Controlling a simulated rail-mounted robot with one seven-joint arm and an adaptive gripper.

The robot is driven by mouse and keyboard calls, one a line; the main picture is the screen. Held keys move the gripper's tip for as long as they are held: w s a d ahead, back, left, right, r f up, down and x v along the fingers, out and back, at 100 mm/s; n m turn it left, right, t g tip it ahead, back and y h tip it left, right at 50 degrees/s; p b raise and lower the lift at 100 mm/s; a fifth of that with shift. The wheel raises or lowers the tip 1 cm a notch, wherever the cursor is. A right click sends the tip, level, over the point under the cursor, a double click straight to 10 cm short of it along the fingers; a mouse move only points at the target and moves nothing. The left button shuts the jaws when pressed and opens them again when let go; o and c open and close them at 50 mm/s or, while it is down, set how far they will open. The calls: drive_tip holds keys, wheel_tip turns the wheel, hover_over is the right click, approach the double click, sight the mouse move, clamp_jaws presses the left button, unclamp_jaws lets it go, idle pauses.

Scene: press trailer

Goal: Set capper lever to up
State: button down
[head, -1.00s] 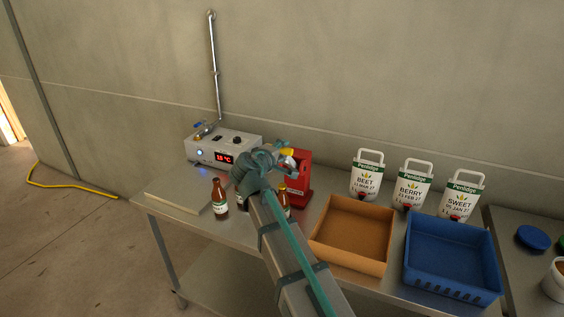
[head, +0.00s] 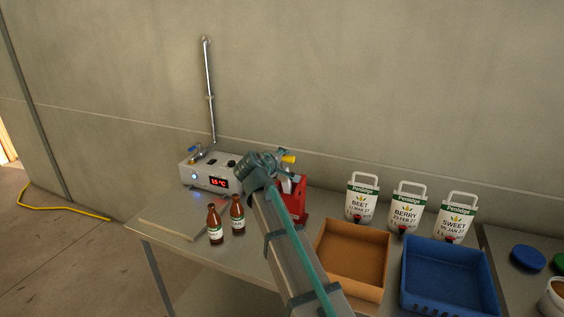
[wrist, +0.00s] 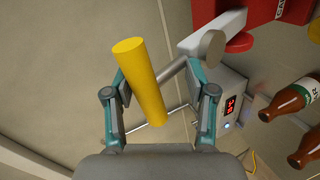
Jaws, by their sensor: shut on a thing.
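The red capper (head: 300,196) stands on the metal table, partly hidden behind my arm in the head view. Its red body also shows at the top right of the wrist view (wrist: 272,10). The capper lever has a yellow grip (head: 289,159), held above the capper's red body; the grip (wrist: 140,80) lies tilted between my fingers in the wrist view, with a grey rod beside it. My gripper (head: 283,157) is shut on this yellow grip. The exact lever angle is partly hidden by my gripper.
Brown bottles (head: 238,215) stand left of my arm. A grey heater box (head: 207,172) with a red display and upright pipe is behind them. An open cardboard box (head: 325,250), a blue crate (head: 408,280) and labelled pouches (head: 408,212) are to the right.

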drive_tip(key=shift+d+f, duration=0.1)
drive_tip(key=shift+f, duration=0.15)
drive_tip(key=c, duration=1)
unclamp_jaws()
drive_tip(key=shift+c, duration=0.2)
drive_tip(key=shift+w+f, duration=0.1)
drive_tip(key=shift+c, duration=0.7)
drive_tip(key=shift+s+a, duration=0.25)
drive_tip(key=shift+s, duration=0.45)
drive_tip(key=r+v, duration=0.1)
drive_tip(key=v, duration=1)
drive_tip(key=shift+w, duration=0.3)
